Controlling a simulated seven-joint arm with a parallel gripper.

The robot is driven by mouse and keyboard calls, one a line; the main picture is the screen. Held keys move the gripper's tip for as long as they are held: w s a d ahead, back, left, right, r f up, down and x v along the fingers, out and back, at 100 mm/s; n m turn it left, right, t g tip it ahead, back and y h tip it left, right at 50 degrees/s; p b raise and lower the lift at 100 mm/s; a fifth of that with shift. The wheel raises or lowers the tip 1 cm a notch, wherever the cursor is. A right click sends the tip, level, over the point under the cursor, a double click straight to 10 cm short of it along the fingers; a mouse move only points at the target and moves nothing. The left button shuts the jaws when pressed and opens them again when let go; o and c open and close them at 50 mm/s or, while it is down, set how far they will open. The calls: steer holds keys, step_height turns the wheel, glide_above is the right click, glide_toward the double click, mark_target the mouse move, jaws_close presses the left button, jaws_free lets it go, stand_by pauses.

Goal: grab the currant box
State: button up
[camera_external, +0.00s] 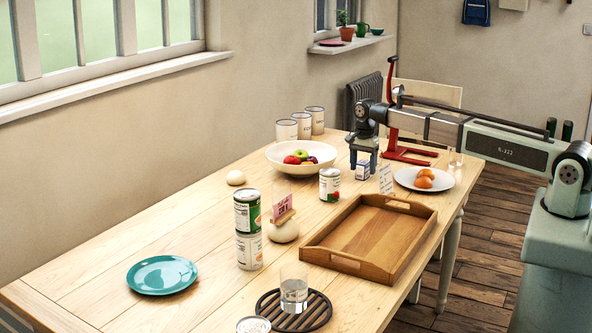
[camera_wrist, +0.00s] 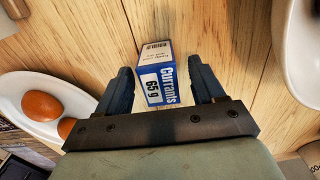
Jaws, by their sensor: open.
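The currant box (camera_external: 362,170) is a small white and blue carton on the table, below my gripper in the external view. In the wrist view the currant box (camera_wrist: 158,82) shows its "Currants 65 g" label and a barcode. My gripper (camera_external: 364,158) points down over it. In the wrist view my gripper's two dark fingers (camera_wrist: 163,82) are open, one on each side of the box.
A white plate (camera_external: 443,183) with orange-brown round items lies to the right. A fruit bowl (camera_external: 283,163), a tin (camera_external: 330,186) and a small card (camera_external: 385,178) stand nearby. A red stand (camera_external: 408,157) is behind. A wooden tray (camera_external: 375,240) lies in front.

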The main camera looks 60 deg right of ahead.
steer(key=c, duration=1.1)
